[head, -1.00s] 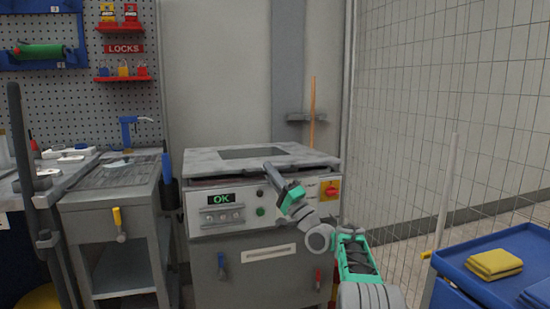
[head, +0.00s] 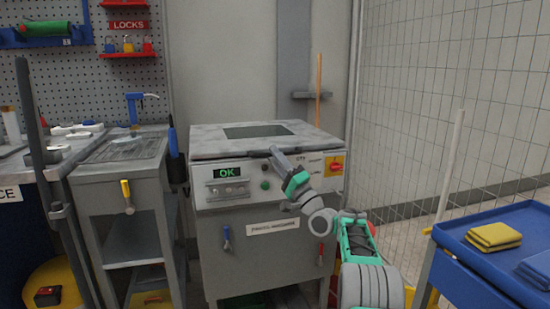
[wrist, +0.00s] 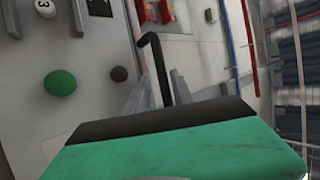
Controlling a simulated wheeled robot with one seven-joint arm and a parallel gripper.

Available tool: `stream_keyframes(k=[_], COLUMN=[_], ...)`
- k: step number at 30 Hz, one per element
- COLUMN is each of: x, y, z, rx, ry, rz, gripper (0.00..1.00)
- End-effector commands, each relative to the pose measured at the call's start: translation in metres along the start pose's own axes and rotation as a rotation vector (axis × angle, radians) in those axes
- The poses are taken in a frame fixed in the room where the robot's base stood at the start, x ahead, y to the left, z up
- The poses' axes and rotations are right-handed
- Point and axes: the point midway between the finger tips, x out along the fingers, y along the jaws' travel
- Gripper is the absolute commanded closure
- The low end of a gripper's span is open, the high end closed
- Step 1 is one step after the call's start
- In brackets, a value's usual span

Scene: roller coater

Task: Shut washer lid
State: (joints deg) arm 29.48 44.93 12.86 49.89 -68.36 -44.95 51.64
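The washer's grey lid (head: 225,145) with a dark window lies nearly flat on top of the machine. No clear dark gap shows beneath its front edge in the head view. My gripper (head: 274,153) is at the front edge of the lid, above the control panel. In the wrist view the two grey fingers of my gripper (wrist: 160,88) stand apart, one on each side of a thin black hooked bar (wrist: 155,60). The bar seems to be the lid's handle. I cannot tell if the fingers press on it. My gripper hides that part of the lid's front in the head view.
The panel has a lit OK display (head: 228,173), a green button (wrist: 60,82) and a red switch (head: 335,166). A grey sink stand (head: 150,195) is at the left. A blue cart (head: 460,232) with yellow cloths (head: 494,236) is at the right, by a mesh fence.

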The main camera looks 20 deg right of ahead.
Motion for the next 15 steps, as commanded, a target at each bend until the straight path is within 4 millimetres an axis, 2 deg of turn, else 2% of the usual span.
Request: stream_keyframes(k=[4, 10, 15], x=[-0.020, -0.063, -0.078], y=[0.003, 0.004, 0.002], z=[-0.002, 0.000, 0.001], rx=[0.005, 0.004, 0.003], ry=[0.004, 0.004, 0.001], rz=[0.009, 0.007, 0.003], gripper=[0.66, 0.66, 0.66])
